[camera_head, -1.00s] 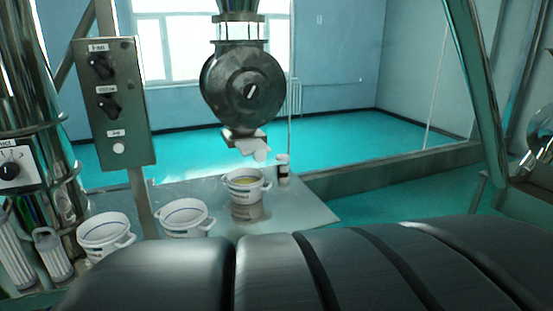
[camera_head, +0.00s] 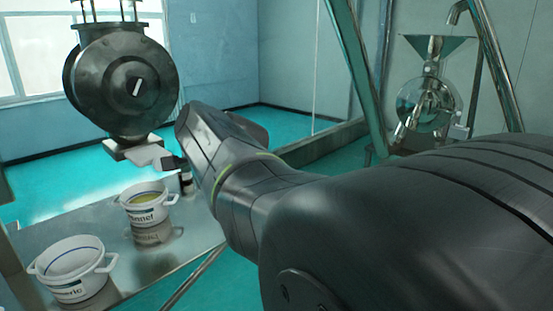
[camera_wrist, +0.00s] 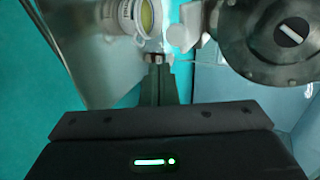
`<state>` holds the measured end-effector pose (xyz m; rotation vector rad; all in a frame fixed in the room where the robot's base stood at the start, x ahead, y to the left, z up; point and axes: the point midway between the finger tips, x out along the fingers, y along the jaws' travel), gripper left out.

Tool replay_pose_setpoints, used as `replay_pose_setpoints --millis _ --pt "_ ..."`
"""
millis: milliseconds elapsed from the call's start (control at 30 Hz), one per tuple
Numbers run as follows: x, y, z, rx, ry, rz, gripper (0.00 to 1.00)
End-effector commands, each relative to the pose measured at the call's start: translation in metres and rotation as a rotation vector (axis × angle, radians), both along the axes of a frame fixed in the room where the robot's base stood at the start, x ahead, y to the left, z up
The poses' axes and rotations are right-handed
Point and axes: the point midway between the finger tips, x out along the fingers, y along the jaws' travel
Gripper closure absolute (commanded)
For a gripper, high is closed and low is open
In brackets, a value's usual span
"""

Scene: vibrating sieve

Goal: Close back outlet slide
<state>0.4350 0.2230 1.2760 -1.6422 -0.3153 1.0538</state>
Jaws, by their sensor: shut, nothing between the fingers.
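The round metal sieve housing (camera_head: 125,85) hangs at the upper left of the head view. Below it is a square metal outlet (camera_head: 135,146) with a pale sloping piece (camera_head: 147,156), perhaps the slide or a sleeve. In the wrist view, the housing (camera_wrist: 272,40) is at the upper right, with a pale piece (camera_wrist: 181,37) beside it. My gripper (camera_wrist: 156,60) is shut and empty, its tips close to that piece; contact cannot be told. In the head view, my gripper (camera_head: 175,163) is just right of the outlet, partly hidden by my arm.
A white bucket with yellowish contents (camera_head: 149,197) stands below the outlet on a metal table (camera_head: 190,238). It also shows in the wrist view (camera_wrist: 126,16). Another white bucket (camera_head: 74,268) stands nearer. A slanted metal post (camera_head: 357,65) and a funnel machine (camera_head: 430,100) are at the right.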

Motion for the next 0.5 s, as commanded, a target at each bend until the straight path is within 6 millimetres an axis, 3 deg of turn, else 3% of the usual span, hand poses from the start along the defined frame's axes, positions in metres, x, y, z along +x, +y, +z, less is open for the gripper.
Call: replay_pose_setpoints --millis 400,500 --pt "0.042 0.05 -0.036 -0.005 0.004 0.001 1.0" --pt "0.052 0.061 -0.037 -0.005 0.002 0.001 1.0"
